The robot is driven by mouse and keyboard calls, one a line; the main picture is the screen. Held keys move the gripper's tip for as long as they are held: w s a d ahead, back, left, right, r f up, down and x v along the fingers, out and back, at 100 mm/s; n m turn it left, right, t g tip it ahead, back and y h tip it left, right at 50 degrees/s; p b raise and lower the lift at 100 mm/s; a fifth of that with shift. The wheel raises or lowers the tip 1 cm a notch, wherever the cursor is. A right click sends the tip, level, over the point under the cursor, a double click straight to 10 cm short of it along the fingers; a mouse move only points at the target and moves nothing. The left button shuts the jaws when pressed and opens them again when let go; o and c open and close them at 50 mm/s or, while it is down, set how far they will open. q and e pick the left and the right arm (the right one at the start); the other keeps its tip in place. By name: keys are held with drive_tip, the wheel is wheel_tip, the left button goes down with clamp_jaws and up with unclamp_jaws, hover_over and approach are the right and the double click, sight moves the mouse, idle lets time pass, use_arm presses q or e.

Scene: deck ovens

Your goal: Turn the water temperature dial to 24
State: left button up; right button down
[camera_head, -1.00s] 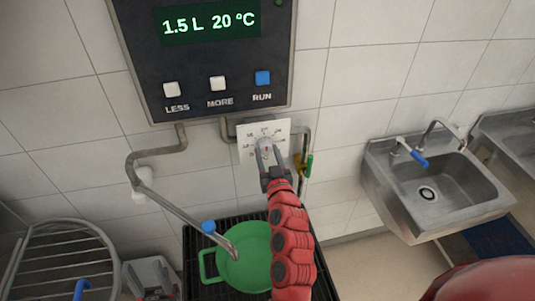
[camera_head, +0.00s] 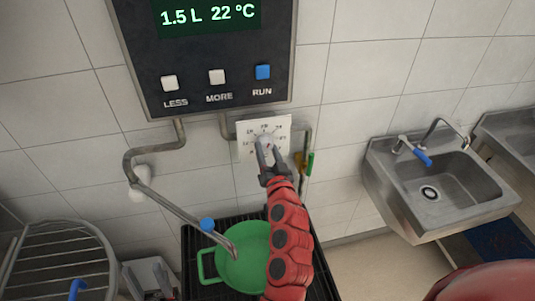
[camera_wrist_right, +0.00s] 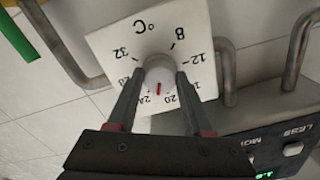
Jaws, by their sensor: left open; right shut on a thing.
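The water temperature dial's white plate (camera_head: 250,127) is on the wall below the dark control panel (camera_head: 205,55). It also shows upside down in the right wrist view (camera_wrist_right: 112,42). My right gripper (camera_head: 265,150) is shut on the round grey knob (camera_wrist_right: 158,68), one finger on each side. The knob's red mark points between 20 and 24. The panel display (camera_head: 208,14) reads 1.5 L and 22 °C. My left gripper (camera_head: 160,294) shows only as a small part at the bottom edge, open and away from the dial.
A green pot (camera_head: 240,270) stands on a black grate under a metal spout pipe (camera_head: 190,215). Pipes run beside the dial, with a green-handled valve (camera_head: 309,163) at its right. A steel sink (camera_head: 430,185) is at the right.

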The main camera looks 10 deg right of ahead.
drive_tip(key=shift+m+b, duration=0.45)
drive_tip(key=shift+m, duration=1.55)
drive_tip(key=shift+c, duration=1.5)
unclamp_jaws()
drive_tip(key=shift+s, duration=0.15)
drive_tip(key=s+p, duration=0.8)
drive_tip(key=s, duration=0.9)
